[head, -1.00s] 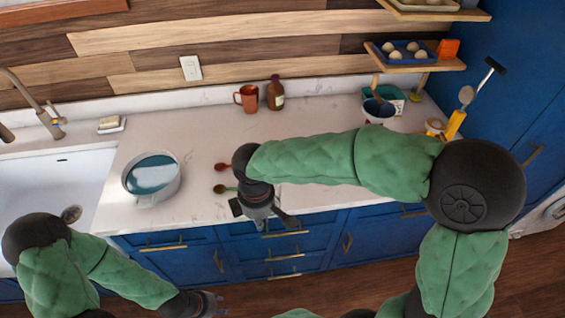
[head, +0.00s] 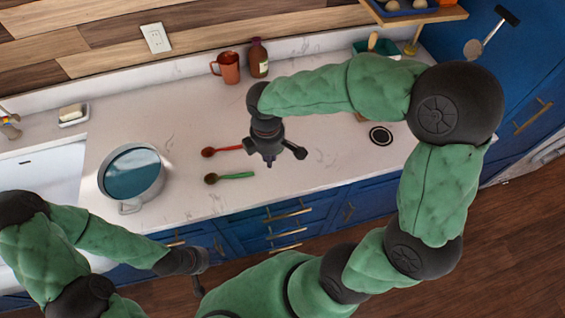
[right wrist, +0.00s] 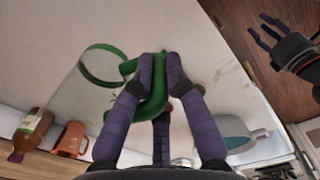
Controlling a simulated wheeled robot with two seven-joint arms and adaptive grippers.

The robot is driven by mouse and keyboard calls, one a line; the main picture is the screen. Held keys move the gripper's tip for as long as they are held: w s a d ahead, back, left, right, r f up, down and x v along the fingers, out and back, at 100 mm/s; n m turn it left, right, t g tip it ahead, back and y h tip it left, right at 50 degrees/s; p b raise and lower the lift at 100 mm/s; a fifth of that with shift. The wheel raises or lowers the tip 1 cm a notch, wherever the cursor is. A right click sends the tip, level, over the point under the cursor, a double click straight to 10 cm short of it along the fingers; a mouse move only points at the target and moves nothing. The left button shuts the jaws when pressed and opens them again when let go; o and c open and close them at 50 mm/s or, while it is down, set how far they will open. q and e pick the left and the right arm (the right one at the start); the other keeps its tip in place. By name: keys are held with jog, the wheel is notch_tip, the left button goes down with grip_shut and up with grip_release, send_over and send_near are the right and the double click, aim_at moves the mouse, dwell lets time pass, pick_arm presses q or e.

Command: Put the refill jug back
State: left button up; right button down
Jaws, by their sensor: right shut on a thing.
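My right gripper (head: 268,160) is over the counter, just right of the two spoons. In the right wrist view its purple fingers (right wrist: 160,75) are shut on the green handle (right wrist: 150,105) of what looks like the refill jug, a clear vessel with a green ring-shaped rim (right wrist: 82,66). In the head view I cannot make the jug out. Whether it touches the counter I cannot tell. My left gripper (head: 200,270) is low in front of the cabinets, empty; its fingers are spread in the right wrist view (right wrist: 263,32).
A pot of blue liquid (head: 132,173) stands left, near the sink. A red spoon (head: 225,150) and a green spoon (head: 232,177) lie beside the right gripper. A copper-coloured mug (head: 229,69) and brown bottle (head: 258,60) stand behind.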

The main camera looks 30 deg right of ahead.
jog(key=shift+w+d+f+b, duration=0.15)
jog(key=shift+d+f+b, duration=0.15)
jog(key=shift+d+f, duration=0.85)
jog(key=shift+w+d+f+b, duration=0.15)
jog(key=shift+d+f+b, duration=0.25)
jog(key=shift+f, duration=1.4)
jog(key=shift+w+d+f+b, duration=0.2)
jog(key=shift+d+f, duration=0.65)
jog(key=shift+f, duration=0.65)
jog(key=shift+f, duration=0.15)
jog(key=c, duration=1.3)
grip_release()
jog(key=shift+o, duration=0.2)
jog(key=shift+r, duration=0.4)
notch_tip(320, 180, up, 12)
jog(key=p, duration=0.2)
jog(key=shift+s+f+p, duration=0.15)
jog(key=shift+f+p, duration=0.1)
jog(key=shift+p, duration=0.05)
